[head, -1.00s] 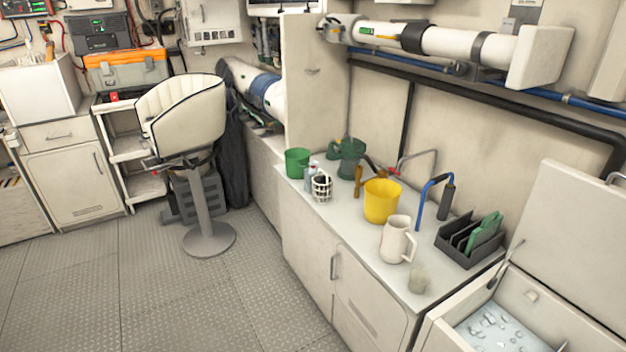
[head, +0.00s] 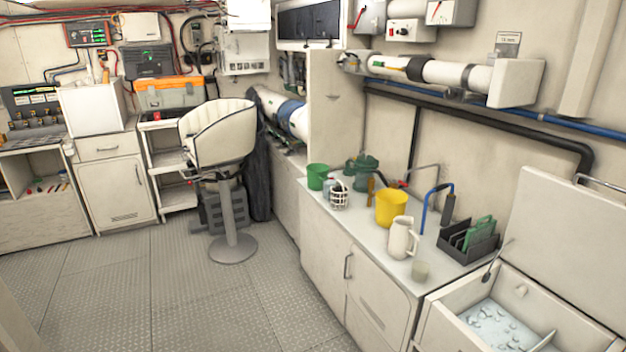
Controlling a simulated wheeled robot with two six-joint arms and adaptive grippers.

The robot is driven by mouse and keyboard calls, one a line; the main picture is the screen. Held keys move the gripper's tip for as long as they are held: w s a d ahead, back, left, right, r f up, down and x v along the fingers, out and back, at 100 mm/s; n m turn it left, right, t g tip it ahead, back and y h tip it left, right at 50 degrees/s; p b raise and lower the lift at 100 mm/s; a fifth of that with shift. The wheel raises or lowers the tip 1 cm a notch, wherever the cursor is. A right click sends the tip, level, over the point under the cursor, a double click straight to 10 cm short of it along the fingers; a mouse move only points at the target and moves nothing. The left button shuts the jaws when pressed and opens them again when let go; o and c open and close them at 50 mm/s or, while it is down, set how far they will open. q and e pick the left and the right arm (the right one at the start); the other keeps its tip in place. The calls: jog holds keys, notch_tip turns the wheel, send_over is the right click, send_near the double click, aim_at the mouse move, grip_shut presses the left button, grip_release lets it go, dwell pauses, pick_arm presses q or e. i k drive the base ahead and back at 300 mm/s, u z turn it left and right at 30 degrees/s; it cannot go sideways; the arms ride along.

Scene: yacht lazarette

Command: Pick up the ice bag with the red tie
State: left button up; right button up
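I see no ice bag with a red tie in the head view. An open ice chest (head: 446,318) stands at the lower right with its lid raised. Loose ice shows in it, and a divider crosses it; its near part is cut off by the picture's edge. Neither of my grippers is in view.
The counter holds a yellow bucket (head: 391,208), a white pitcher (head: 401,238), a green cup (head: 317,176) and a dark rack (head: 468,241). A white swivel chair (head: 218,135) stands at the centre left. The metal floor (head: 150,290) in front is clear.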

aim_at(327, 184)
jog(key=u, duration=0.3)
jog(key=i, duration=2.15)
jog(key=z, duration=0.85)
